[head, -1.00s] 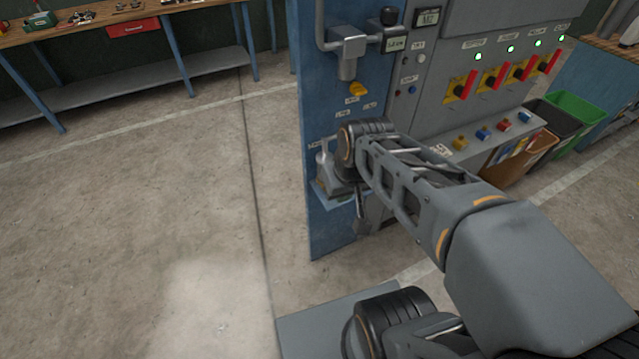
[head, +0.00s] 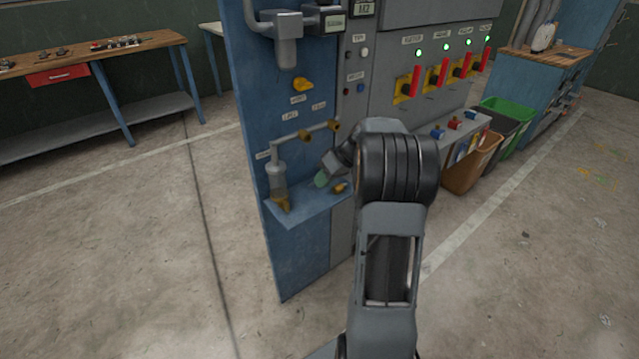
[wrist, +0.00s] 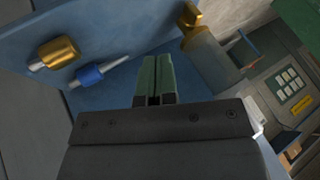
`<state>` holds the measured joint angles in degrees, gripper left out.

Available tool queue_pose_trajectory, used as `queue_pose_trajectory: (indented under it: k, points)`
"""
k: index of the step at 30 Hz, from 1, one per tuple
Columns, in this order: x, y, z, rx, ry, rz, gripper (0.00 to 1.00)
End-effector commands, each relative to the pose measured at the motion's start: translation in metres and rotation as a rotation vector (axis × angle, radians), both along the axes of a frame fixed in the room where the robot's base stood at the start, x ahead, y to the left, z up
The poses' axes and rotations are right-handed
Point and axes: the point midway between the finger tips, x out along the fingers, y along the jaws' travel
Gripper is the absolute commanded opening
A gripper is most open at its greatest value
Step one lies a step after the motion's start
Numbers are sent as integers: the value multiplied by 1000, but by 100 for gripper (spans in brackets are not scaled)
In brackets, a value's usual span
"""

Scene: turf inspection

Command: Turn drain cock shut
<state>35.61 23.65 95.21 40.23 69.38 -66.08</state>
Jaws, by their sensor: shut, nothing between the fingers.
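A filter bowl (head: 278,182) hangs on the blue panel in the head view, with a brass drain cock (head: 282,204) at its lower end. In the wrist view, a brass piece (wrist: 190,15) at the top, on a grey cylinder (wrist: 208,48), looks like the same cock and bowl. My gripper (head: 321,180) is right of the bowl, apart from it, above the small blue shelf. Its green fingers (wrist: 157,65) are shut and empty in the wrist view. Whether the cock is open or shut is not clear.
A brass fitting (wrist: 58,53) and a blue one (wrist: 90,75) lie left of the fingers. The blue shelf (head: 305,212) juts out below. A yellow handle (head: 303,84) sits higher on the panel. Red levers (head: 414,80) are to the right. Open floor lies left.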

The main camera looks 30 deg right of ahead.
Motion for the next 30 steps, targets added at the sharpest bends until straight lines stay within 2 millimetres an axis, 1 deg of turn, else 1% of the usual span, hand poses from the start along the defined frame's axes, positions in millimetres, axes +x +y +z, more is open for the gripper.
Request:
queue_pose_trajectory:
  k: [1, 3, 11, 15, 18, 24, 30]
  points:
    - [3, 7, -10, 2, 2, 4, 0]
    - [7, 14, -21, 1, 4, 3, 0]
    - [22, 37, -58, 0, 4, 3, 0]
    - [20, 56, -55, -1, 1, 2, 0]
    - [19, 65, -55, -2, 1, 1, 0]
    - [17, 75, -55, -2, 2, 1, 0]
    - [17, 76, -55, -2, 2, 0, 0]
